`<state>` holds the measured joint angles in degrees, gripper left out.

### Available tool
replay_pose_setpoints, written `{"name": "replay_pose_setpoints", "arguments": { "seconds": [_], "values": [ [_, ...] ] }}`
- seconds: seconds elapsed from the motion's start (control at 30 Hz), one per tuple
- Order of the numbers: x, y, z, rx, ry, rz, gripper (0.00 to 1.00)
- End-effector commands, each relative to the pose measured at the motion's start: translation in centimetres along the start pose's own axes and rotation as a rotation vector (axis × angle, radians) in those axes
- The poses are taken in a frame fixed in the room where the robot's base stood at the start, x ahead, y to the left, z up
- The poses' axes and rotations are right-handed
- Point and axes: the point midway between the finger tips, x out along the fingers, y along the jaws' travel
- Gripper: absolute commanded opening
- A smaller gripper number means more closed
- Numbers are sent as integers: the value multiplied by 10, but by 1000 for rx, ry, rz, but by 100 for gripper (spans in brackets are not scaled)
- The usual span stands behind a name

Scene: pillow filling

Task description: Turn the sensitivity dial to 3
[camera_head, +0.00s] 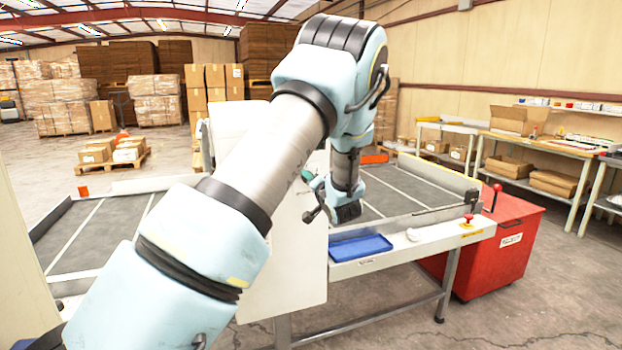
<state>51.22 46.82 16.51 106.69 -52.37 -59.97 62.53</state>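I cannot make out a sensitivity dial or its scale; it may be hidden behind my arm or on a face turned away. A large pale machine panel (290,270) stands upright in the middle, partly covered by my arm. My arm crosses the view from lower left to upper centre, then bends down. My gripper (346,212) is small and dark at its end, beside the right edge of the panel and above the blue tray (360,248). Its fingers are not clear enough to show whether it is open or shut.
Grey belts lie left (85,235) and right (405,190) of the panel. A red button (468,217) sits on the right table's front edge. A red cabinet (505,245) stands at right. Workbenches, stacked boxes and pallets are further back. Floor at front right is clear.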

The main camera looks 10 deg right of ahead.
Motion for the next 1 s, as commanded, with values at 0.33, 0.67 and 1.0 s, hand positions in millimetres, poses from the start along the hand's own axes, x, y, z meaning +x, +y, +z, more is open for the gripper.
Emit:
{"name": "replay_pose_setpoints", "arguments": {
  "seconds": [0.33,0.67,1.0],
  "values": [
    [0,1,0,12,-1,2,0],
    [0,1,0,10,-1,1,72],
    [-3,1,0,10,0,1,76]
  ]
}}
